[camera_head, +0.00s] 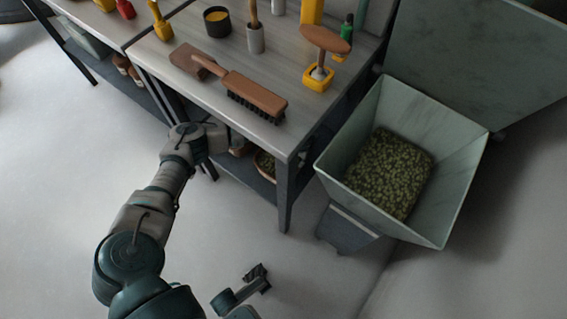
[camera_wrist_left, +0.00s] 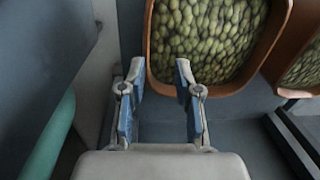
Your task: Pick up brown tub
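A brown tub (camera_wrist_left: 151,62) full of green, olive-like pieces is straight ahead in the left wrist view, on the lower shelf. Its near rim is close to my left fingertips. My left gripper (camera_wrist_left: 160,75) is open, its two fingers apart with nothing between them. In the head view the left arm reaches under the table, and its fingers are hidden. There a brown tub (camera_head: 264,164) shows partly under the tabletop. My right gripper (camera_head: 256,274) is low in the head view, away from the table; its finger opening is unclear.
A second brown tub (camera_wrist_left: 299,68) stands to the right. The table (camera_head: 300,117) has a leg near the arm and holds a brush (camera_head: 254,92), a yellow-based tool (camera_head: 319,77) and cups. A large hopper (camera_head: 461,185) with green pieces stands right. The floor at left is clear.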

